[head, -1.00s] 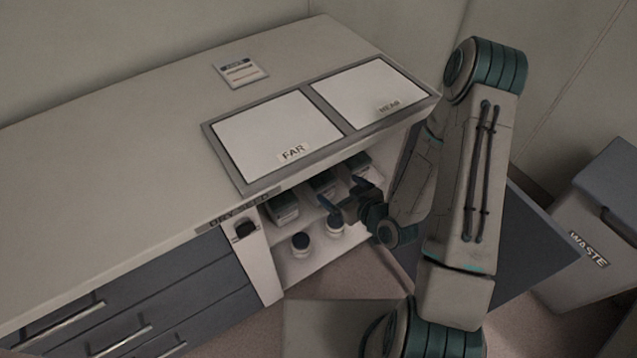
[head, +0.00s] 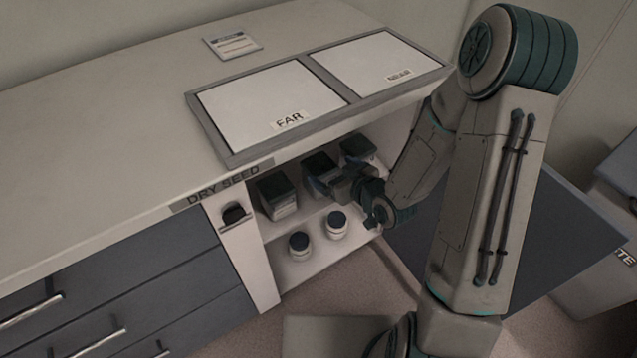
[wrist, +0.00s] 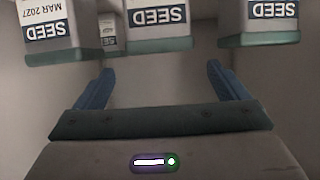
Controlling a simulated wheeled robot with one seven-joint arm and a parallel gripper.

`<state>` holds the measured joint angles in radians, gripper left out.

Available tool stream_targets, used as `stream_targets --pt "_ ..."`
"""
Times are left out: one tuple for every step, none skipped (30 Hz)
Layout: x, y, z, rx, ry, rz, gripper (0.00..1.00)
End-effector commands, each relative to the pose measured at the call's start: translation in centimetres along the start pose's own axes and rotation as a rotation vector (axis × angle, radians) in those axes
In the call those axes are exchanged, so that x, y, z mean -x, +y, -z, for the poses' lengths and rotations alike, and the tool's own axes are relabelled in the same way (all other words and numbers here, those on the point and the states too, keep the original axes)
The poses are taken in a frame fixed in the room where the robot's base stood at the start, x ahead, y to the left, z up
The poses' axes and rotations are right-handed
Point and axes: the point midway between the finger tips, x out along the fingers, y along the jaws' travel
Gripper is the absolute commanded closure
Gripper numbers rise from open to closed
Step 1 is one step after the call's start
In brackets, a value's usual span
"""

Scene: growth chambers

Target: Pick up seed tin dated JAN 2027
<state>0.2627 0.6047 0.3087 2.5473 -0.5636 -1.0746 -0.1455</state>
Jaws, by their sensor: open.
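Several seed tins with dark green lids stand on the upper shelf of the open cabinet. In the head view I see a left tin (head: 278,196), a middle tin (head: 318,164) and a right tin (head: 357,149). In the wrist view the labels are upside down. The left tin (wrist: 52,28) reads MAR 2027; the dates of the middle tin (wrist: 157,20) and right tin (wrist: 260,22) are out of frame. A smaller-looking tin (wrist: 109,34) stands farther back, its date unreadable. I cannot make out JAN 2027. My gripper (wrist: 158,82) is open and empty, close before the tins.
Two white jars with dark lids (head: 299,244) (head: 336,223) stand on the lower shelf. The counter with FAR (head: 270,105) and NEAR (head: 375,70) panels overhangs the shelves. The open cabinet door (head: 540,235) is at the right, behind my arm. A waste bin stands beyond it.

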Motion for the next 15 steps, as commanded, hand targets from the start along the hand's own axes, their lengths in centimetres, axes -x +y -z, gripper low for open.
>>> stream_targets --pt "-0.36 0.04 -0.45 0.004 0.003 -0.001 0.06" --pt "-0.43 0.04 -0.45 0.004 0.002 -0.001 0.06" --pt "-0.53 0.04 -0.45 0.003 0.002 -0.002 0.06" --pt "-0.61 0.04 -0.46 0.003 0.002 -0.002 0.06" --pt "-0.68 0.04 -0.46 0.005 0.002 -0.003 0.06" --pt "-0.77 0.02 -0.49 0.004 0.001 -0.003 0.06" --pt "-0.84 0.0 -0.47 0.004 0.002 -0.003 0.06" --pt "-0.91 -0.02 -0.47 0.004 0.001 -0.004 0.06" --pt "-1.0 -0.05 -0.52 0.005 0.0 -0.004 0.06" --pt "-1.06 -0.07 -0.5 0.005 0.001 -0.004 0.06" --pt "-1.12 -0.09 -0.5 0.005 0.001 -0.005 0.06" --pt "-1.19 -0.11 -0.55 0.005 -0.001 -0.006 0.06" --pt "-1.23 -0.12 -0.54 0.006 -0.001 -0.007 0.06" --pt "-1.27 -0.14 -0.54 0.006 -0.001 -0.008 0.06" --pt "-1.33 -0.16 -0.53 0.005 -0.002 -0.009 0.06"
